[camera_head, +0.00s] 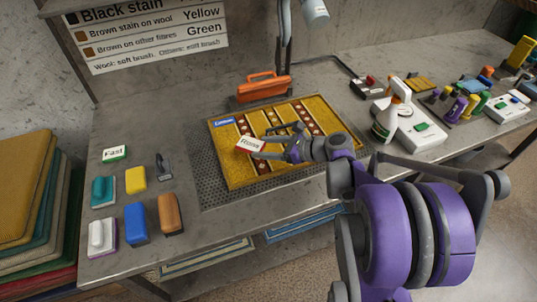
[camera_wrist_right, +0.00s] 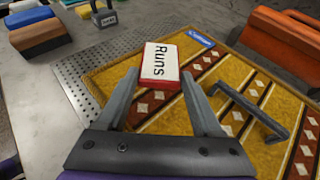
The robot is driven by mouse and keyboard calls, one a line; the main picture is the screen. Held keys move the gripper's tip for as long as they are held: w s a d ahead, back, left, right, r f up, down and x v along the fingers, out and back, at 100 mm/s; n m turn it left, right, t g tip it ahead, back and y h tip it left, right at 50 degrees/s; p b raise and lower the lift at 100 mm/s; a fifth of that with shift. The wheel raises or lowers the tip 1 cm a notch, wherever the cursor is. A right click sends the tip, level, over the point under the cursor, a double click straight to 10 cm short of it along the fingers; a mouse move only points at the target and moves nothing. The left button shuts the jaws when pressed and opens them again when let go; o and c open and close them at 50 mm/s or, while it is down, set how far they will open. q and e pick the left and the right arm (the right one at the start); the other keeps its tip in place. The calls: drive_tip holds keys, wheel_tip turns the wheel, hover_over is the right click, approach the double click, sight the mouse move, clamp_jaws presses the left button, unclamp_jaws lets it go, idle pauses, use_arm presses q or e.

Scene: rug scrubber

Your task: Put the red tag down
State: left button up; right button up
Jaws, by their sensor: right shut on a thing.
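The red tag (camera_head: 249,144) has a white face reading "Runs". My right gripper (camera_head: 277,147) is shut on it, with the tag at its fingertips. In the right wrist view the tag (camera_wrist_right: 160,64) sits between the two finger ends (camera_wrist_right: 157,82). It appears over the left part of the yellow patterned rug (camera_head: 233,170); I cannot tell whether it touches the rug. My left gripper is not in view.
A blue label (camera_head: 224,121) is at the rug's far left corner. A green "Fast" tag (camera_head: 115,153), sponges and brushes (camera_head: 135,224) stand left. An orange case (camera_head: 263,87) is behind the rug. A spray bottle (camera_head: 388,115) stands right. Bare bench (camera_head: 160,110) lies behind left.

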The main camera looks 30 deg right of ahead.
sight(266, 162)
wheel_tip(266, 162, down, 4)
drive_tip(key=shift+f, duration=0.1)
drive_tip(key=shift+f+b, duration=0.1)
drive_tip(key=shift+b, duration=0.3)
drive_tip(key=o, duration=1.3)
drive_tip(key=shift+s+r, duration=0.1)
drive_tip(key=shift+r, duration=0.2)
drive_tip(key=v, duration=1.2)
